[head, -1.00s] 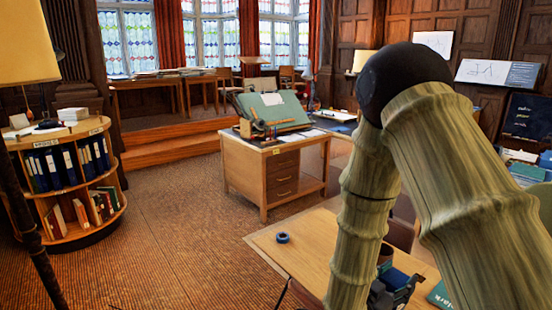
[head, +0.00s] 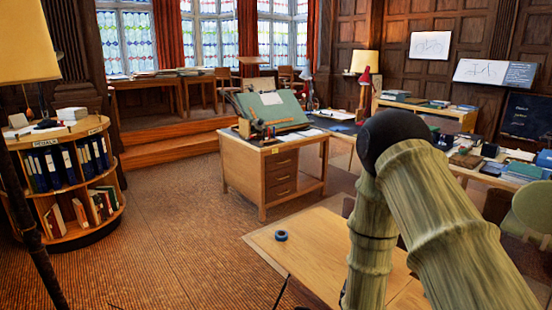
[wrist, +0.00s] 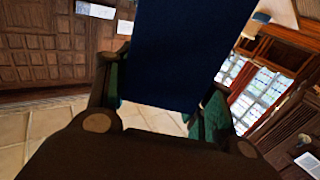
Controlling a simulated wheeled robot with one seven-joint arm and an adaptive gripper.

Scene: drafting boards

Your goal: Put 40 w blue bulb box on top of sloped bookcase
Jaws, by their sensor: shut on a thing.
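My gripper (wrist: 163,100) shows in the wrist view with green-padded fingers on both sides of a dark blue box (wrist: 188,48). It is shut on the box, which sticks out beyond the fingers to the top edge of the view. No label on the box can be read. In the head view my arm crosses the right side, and the gripper and box do not show. A low wooden bookcase (head: 462,117) with books on top stands against the back right wall. I cannot tell whether it is the sloped one.
A rounded bookcase (head: 75,233) with binders stands at left. A wooden desk (head: 240,172) with a green drafting board (head: 272,110) is mid-room. A cluttered table lies at right. Carpet at centre left is clear.

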